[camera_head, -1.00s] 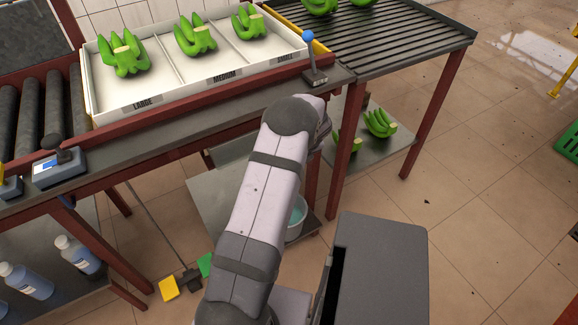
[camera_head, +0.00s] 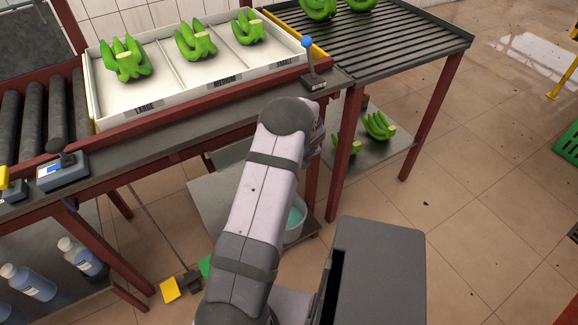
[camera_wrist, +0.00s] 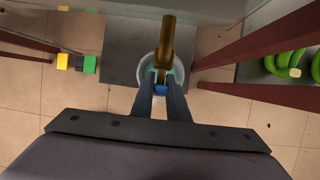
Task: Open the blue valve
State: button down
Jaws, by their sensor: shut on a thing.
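The blue valve (camera_wrist: 162,89) is a small blue handle at the lower end of a brass tap (camera_wrist: 167,45) in the wrist view. My gripper (camera_wrist: 162,88) has its two dark fingers on either side of the blue handle and is shut on it. How far the handle is turned cannot be told. A pale bucket (camera_wrist: 150,72) with bluish contents stands below the tap. It also shows partly behind my arm in the head view (camera_head: 297,218). My gripper and the valve are hidden in the head view.
A table holds a white tray (camera_head: 165,107) of green bananas. A blue-knobbed lever (camera_head: 310,62) stands at its right corner. Red legs (camera_wrist: 255,92) flank the tap in the wrist view. More bananas (camera_wrist: 289,66) lie on a lower shelf at right.

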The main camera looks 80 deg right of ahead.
jog(key=shift+g, duration=0.3)
jog(key=c, duration=1.7)
grip_release()
jog(key=shift+s+a+r, duration=0.15)
jog(key=shift+s+r, duration=0.05)
jog(key=shift+r, duration=0.35)
jog(key=s+a+r, duration=0.1)
jog(key=s+a, duration=0.2)
jog(key=s+a+r, duration=0.1)
jog(key=s+a, duration=0.2)
jog(key=s+a+r+b, duration=0.1)
jog(key=s+a, duration=0.2)
jog(key=a, duration=0.1)
jog(key=shift+s+r, duration=0.1)
jog(key=shift+r, duration=0.15)
